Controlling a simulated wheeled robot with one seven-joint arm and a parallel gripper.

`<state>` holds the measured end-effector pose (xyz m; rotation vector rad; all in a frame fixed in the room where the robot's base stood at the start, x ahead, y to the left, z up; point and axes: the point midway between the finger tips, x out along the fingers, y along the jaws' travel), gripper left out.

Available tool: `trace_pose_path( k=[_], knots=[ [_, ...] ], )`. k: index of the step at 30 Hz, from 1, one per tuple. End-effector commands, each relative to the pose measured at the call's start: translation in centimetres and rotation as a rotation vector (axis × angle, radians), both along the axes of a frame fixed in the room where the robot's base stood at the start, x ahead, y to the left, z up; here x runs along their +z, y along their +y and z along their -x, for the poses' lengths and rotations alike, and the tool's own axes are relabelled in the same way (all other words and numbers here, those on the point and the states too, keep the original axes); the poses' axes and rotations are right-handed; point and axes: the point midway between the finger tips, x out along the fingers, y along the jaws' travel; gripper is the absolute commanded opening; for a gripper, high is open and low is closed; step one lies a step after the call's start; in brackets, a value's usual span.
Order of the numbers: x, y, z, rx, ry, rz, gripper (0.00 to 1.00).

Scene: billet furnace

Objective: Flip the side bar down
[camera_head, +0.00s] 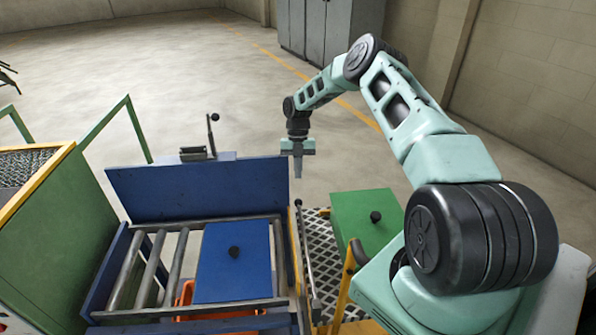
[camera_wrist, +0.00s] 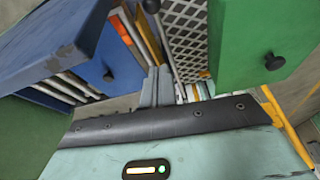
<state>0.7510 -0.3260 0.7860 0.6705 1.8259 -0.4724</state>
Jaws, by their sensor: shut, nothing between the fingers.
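A thin dark bar with a small round knob (camera_head: 304,240), which looks like the side bar, runs along the right side of the blue roller frame (camera_head: 104,270). Its knob end lies toward the back. In the wrist view a dark bar with a black knob (camera_wrist: 152,6) shows at the top, just beyond my fingers. My gripper (camera_head: 298,174) is shut and empty, pointing down above the frame's back right corner, close to the knob end. In the wrist view its fingers (camera_wrist: 158,76) are together. I cannot tell whether they touch the bar.
A blue panel (camera_head: 195,192) stands up along the frame's back, with a short knobbed lever (camera_head: 211,132) behind it. A blue knobbed plate (camera_head: 233,270) lies over the rollers. A green knobbed box (camera_head: 365,222) stands to the right, beside a mesh platform (camera_head: 322,240). The floor behind is free.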

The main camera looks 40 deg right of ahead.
Motion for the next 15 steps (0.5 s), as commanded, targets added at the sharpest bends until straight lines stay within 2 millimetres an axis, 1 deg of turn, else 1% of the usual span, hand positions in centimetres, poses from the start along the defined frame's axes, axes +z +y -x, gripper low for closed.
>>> trace_pose_path(
  k=[8, 11, 14, 15],
  knots=[
    [0.3, -0.1, -0.1, 0.0, -0.001, 0.001, 0.0],
    [1.3, -0.3, -0.4, 0.0, -0.001, 0.001, 0.0],
    [3.1, -0.7, -0.8, -0.001, -0.002, 0.002, 0.0],
    [3.9, -0.9, -1.1, -0.001, -0.003, 0.002, 0.0]
  ],
)
